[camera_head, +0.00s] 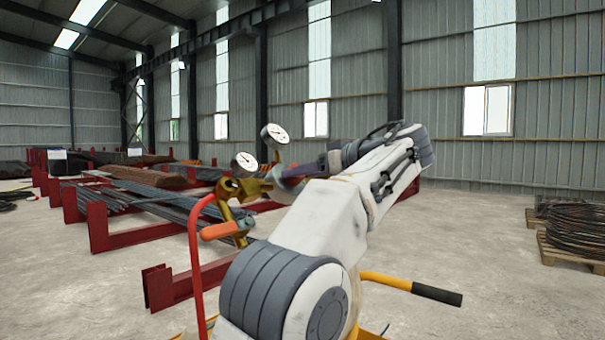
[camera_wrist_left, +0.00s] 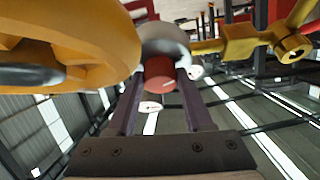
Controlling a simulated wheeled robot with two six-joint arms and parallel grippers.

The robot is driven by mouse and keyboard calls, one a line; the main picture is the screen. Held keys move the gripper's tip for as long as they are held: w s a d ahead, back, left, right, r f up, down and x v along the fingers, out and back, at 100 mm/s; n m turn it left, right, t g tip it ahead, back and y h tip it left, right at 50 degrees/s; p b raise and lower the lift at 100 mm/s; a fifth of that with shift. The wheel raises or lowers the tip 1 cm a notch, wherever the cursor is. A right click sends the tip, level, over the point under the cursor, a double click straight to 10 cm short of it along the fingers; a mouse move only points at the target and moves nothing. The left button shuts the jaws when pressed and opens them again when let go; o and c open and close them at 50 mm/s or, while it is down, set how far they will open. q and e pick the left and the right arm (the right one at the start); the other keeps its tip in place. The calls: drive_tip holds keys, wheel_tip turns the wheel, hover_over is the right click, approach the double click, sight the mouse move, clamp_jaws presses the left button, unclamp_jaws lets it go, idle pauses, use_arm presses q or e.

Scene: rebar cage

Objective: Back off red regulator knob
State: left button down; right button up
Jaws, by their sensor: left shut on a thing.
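The red regulator knob (camera_wrist_left: 160,74) sits between the two dark fingers of my left gripper (camera_wrist_left: 159,82) in the left wrist view. The fingers are shut on its sides. In the head view my left gripper (camera_head: 297,173) reaches the right side of the brass regulator (camera_head: 243,189). There the knob is mostly hidden by the gripper. Two white-faced gauges, an upper one (camera_head: 274,136) and a lower one (camera_head: 244,162), stand above the regulator. A brass fitting (camera_wrist_left: 245,45) shows at the right of the wrist view. My right gripper is not in view.
A red upright tube (camera_head: 194,260) stands left of the regulator, with an orange handle (camera_head: 219,230) below it. A yellow bar with a black grip (camera_head: 437,294) is at lower right. Red racks (camera_head: 98,226) hold rebar behind. A coil on a pallet (camera_head: 577,228) is far right.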

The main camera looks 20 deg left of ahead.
use_arm(q)
drive_tip(key=shift+c, duration=1.5)
unclamp_jaws()
drive_tip(key=shift+d, duration=0.1)
drive_tip(key=p+v, duration=0.2)
drive_tip(key=v, duration=0.7)
drive_tip(key=shift+s+d+r, duration=0.1)
drive_tip(key=shift+d+r, duration=0.05)
drive_tip(key=shift+s+d, duration=0.25)
drive_tip(key=shift+d, duration=0.15)
